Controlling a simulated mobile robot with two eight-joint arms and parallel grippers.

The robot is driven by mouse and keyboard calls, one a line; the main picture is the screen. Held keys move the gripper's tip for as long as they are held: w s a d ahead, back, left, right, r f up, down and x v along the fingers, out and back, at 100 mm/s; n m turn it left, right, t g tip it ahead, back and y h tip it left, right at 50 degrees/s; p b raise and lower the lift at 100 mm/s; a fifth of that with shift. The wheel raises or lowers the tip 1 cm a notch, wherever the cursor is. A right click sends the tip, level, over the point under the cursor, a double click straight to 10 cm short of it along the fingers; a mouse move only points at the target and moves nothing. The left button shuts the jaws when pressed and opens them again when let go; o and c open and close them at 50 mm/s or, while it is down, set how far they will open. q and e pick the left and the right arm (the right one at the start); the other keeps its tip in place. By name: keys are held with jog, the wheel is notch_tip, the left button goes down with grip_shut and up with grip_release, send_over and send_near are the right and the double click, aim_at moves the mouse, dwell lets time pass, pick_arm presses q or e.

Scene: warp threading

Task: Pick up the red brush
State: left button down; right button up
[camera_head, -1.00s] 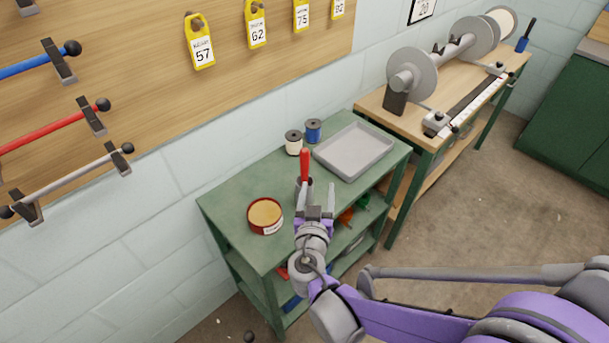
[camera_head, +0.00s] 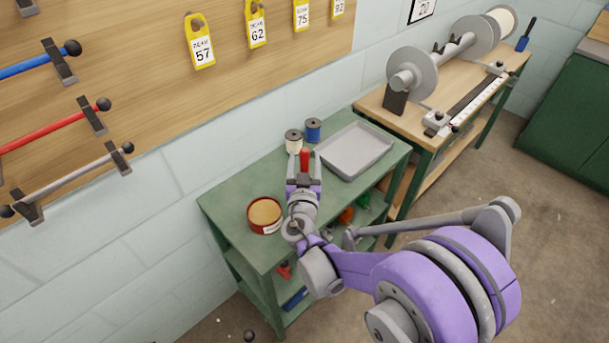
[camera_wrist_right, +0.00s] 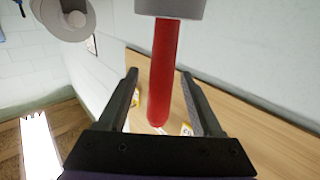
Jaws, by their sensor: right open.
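The red brush (camera_head: 305,157) stands upright on the green cart, its red handle showing above my right gripper. In the right wrist view the red handle (camera_wrist_right: 163,75) lies between the two dark fingers, with a gap on each side. A grey cup (camera_wrist_right: 170,8) surrounds one end of the brush; in the head view my gripper hides this cup. My right gripper (camera_head: 304,164) is open with its fingers on both sides of the handle. My left gripper is not in view.
On the green cart (camera_head: 236,190) are a round red tin (camera_head: 265,214), a white spool (camera_head: 293,140), a blue spool (camera_head: 313,130) and a grey tray (camera_head: 354,150). A wooden bench (camera_head: 376,98) with a warp beam stands to the right.

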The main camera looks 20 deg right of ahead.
jog(key=shift+x, duration=1.05)
grip_shut()
